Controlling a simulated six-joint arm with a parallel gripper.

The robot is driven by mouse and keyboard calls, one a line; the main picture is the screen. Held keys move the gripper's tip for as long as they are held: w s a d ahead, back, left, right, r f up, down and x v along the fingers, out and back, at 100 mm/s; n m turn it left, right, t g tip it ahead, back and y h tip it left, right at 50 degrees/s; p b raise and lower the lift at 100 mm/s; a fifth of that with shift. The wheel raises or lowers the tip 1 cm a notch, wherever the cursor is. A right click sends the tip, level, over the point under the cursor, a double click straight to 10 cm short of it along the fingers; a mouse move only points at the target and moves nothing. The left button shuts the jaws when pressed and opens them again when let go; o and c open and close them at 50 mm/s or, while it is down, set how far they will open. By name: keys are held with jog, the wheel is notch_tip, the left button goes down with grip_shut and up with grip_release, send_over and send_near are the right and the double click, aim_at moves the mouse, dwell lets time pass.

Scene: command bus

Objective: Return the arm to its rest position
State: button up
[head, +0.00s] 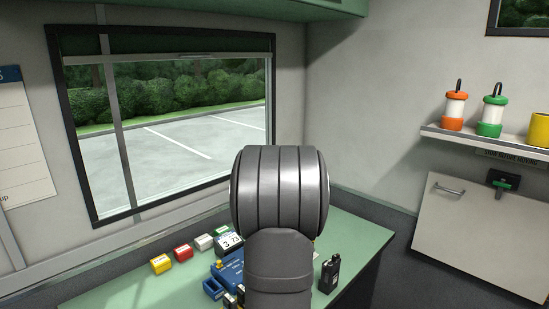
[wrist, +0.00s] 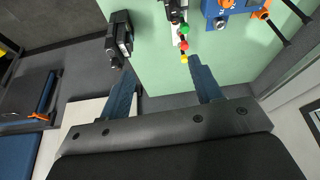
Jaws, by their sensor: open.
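My arm (head: 279,210) stands upright in the middle of the head view and hides my gripper there. In the wrist view my gripper (wrist: 162,66) has its two blue fingers spread wide, with nothing between them. The fingers point over the green table (wrist: 160,85) near its edge. A black handheld radio (wrist: 119,40) shows beyond the left finger, apart from it. A strip of coloured knobs (wrist: 183,45) and a blue device (wrist: 230,8) lie beyond the right finger. The radio also stands at the table's right side in the head view (head: 329,273).
Yellow (head: 160,263), red (head: 183,253) and white (head: 204,242) blocks sit on the table left of my arm, near a number display (head: 229,241). A window (head: 170,130) is behind. A wall shelf (head: 480,138) with orange and green lanterns is at right. Air right of my arm is clear.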

jog(key=o, duration=0.8)
jog(key=shift+o, duration=0.2)
jog(key=s+d+f+m+g+y, duration=0.1)
jog(key=s+f+m, duration=0.1)
jog(key=f+m, duration=0.3)
jog(key=s+d+f+m+g+y, duration=0.1)
jog(key=f+m, duration=0.5)
jog(key=m, duration=0.8)
jog(key=shift+s+d+g+y, duration=0.3)
jog(key=shift+s+g, duration=0.1)
jog(key=shift+g, duration=0.2)
jog(key=shift+r, duration=0.15)
notch_tip(320, 180, up, 10)
